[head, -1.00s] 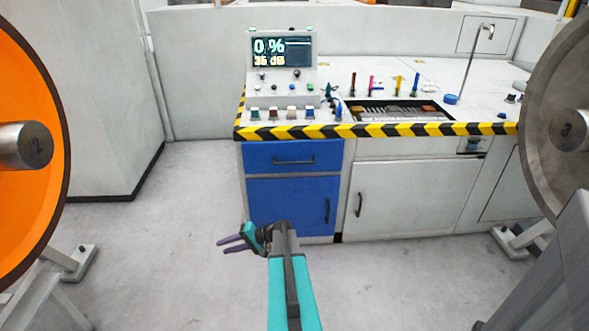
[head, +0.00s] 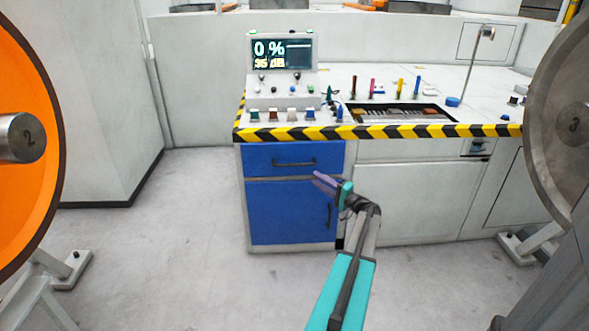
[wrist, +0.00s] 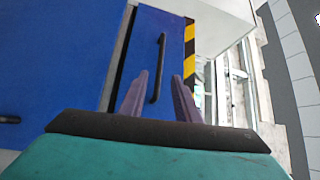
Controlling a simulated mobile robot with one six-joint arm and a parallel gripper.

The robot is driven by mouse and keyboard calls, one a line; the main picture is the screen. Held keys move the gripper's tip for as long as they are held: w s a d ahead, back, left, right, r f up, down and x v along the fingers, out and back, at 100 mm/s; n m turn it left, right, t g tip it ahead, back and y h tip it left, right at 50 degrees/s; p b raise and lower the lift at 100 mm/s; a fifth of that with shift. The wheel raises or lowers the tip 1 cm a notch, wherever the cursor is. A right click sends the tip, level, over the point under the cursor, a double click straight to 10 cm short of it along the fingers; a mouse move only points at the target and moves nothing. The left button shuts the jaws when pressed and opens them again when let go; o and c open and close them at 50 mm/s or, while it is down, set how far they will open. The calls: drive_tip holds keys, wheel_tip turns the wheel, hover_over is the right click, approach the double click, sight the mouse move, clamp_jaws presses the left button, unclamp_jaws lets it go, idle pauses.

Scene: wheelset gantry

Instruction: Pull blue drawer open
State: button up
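The blue drawer (head: 260,154) is the top front of the blue cabinet and looks closed. Its dark bar handle (head: 293,163) is level in the head view. My gripper (head: 317,175) is just below and right of that handle. In the wrist view, the two purple fingers of my gripper (wrist: 159,76) are apart with nothing held. The drawer handle (wrist: 161,50) shows in the gap between the fingertips there. The drawer face (wrist: 145,45) lies behind it. I cannot tell how far the fingertips are from the handle.
A blue door (head: 285,212) with an upright handle is under the drawer. The striped counter edge (head: 380,131) runs above it, with a control panel (head: 282,75) on top. An orange wheel (head: 25,215) and a grey wheel (head: 560,100) stand at the sides.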

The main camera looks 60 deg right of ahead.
sight(295, 165)
idle(0.4)
drive_tip(key=x, duration=1.3)
drive_tip(key=shift+w+d, duration=0.1)
drive_tip(key=shift+w, duration=0.25)
drive_tip(key=shift+c, duration=0.2)
clamp_jaws()
drive_tip(key=shift+b, duration=0.3)
